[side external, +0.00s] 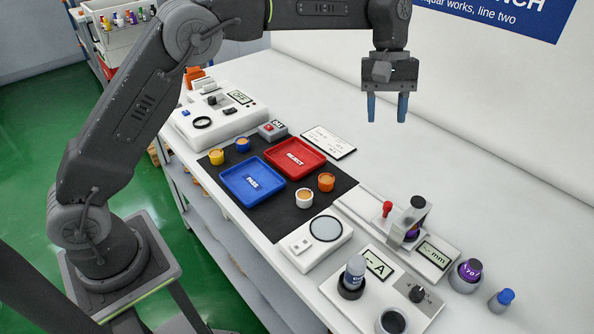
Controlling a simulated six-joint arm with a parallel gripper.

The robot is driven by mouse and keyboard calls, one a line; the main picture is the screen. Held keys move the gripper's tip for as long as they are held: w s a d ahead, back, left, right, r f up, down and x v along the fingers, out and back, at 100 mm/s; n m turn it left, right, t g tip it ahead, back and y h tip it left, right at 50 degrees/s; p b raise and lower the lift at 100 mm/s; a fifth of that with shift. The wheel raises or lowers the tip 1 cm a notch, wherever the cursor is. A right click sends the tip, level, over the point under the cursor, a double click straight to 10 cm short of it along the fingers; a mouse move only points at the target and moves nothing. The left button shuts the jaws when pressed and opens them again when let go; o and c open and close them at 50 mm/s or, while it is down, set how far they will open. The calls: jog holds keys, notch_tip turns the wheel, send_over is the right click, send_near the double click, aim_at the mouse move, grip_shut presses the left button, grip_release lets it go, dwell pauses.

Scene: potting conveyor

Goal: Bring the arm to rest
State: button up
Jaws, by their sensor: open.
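My gripper (387,108) hangs above the back part of the white bench (450,170), pointing down. Its two blue fingertips are apart, with nothing between them. It is clear of the bench and of everything on it.
A black mat (287,222) holds a blue tray (252,198), a red tray (321,167) and several small cups. Instruments with displays stand at both ends, including a meter (372,268) with a capped container (355,272).

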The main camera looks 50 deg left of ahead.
jog(key=s+a+r+m+t, duration=0.1)
jog(key=s+a+r, duration=0.2)
jog(key=s, duration=0.2)
jog(key=s+a+r+m+t+y, duration=0.1)
jog(key=s+a+r+m+t, duration=0.15)
jog(key=s, duration=0.25)
jog(key=s+a+r, duration=0.2)
jog(key=s+r, duration=0.1)
jog(key=s, duration=0.2)
jog(key=s+a+f+m+t+y, duration=0.1)
jog(key=s+a+f+m+t, duration=0.1)
jog(key=s, duration=0.6)
jog(key=s+a+f+m+t+y, duration=0.1)
jog(key=s+a+f+m, duration=0.1)
jog(key=s+f, duration=0.3)
jog(key=s+a, duration=0.1)
jog(key=s, duration=0.2)
jog(key=shift+t, duration=0.35)
